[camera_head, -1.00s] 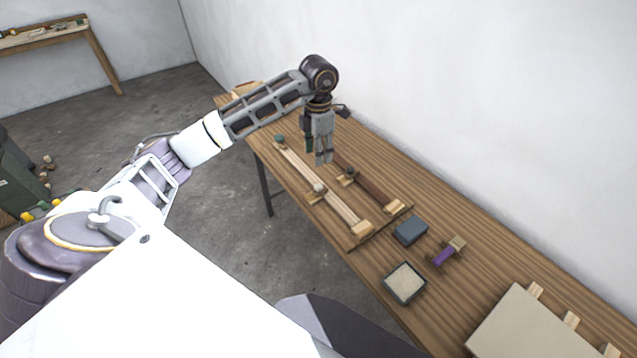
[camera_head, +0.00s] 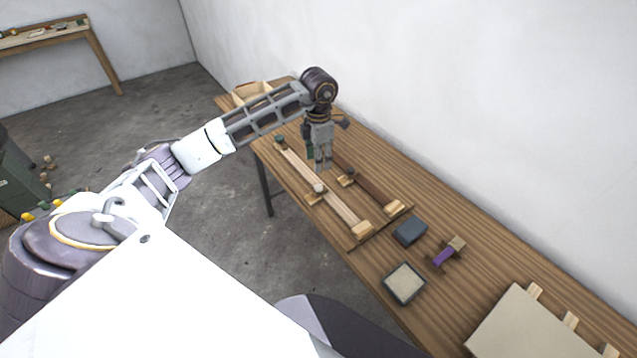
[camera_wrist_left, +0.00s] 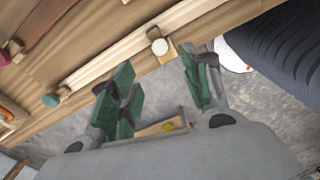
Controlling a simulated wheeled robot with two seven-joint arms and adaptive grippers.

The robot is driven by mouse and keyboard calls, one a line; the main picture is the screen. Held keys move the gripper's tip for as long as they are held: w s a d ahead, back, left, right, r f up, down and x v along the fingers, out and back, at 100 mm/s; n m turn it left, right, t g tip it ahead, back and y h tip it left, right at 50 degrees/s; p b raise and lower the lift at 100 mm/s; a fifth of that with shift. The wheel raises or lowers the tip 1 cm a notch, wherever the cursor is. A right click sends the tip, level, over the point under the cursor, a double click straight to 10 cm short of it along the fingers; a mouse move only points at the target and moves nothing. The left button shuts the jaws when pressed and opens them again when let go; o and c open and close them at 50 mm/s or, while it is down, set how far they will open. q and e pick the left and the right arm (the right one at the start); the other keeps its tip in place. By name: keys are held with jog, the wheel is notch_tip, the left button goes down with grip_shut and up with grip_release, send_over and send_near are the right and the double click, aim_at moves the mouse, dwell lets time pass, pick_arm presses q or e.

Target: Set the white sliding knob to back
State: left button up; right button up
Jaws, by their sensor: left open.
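The white sliding knob (camera_head: 319,188) sits partway along a pale wooden rail (camera_head: 345,211) on the table. It also shows in the left wrist view (camera_wrist_left: 160,46), on a small wooden block at the rail. My left gripper (camera_head: 322,166) points down over the rails, beside the white knob and apart from it. In the left wrist view its green-padded fingers (camera_wrist_left: 158,84) are spread with nothing between them, and the knob shows beyond the fingertips. My right gripper is in neither view.
A teal knob (camera_head: 279,139) stands at the pale rail's far end. A dark brown rail (camera_head: 375,188) runs parallel, close by. A blue-grey block (camera_head: 410,231), a shallow tray (camera_head: 388,286) and a purple piece (camera_head: 444,257) lie nearer. The wall borders the table's right side.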

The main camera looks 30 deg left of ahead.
aim_at(318, 186)
pick_arm(q)
notch_tip(318, 186, down, 11)
jog(key=shift+f+p, duration=0.15)
jog(key=shift+p, duration=0.75)
grip_shut()
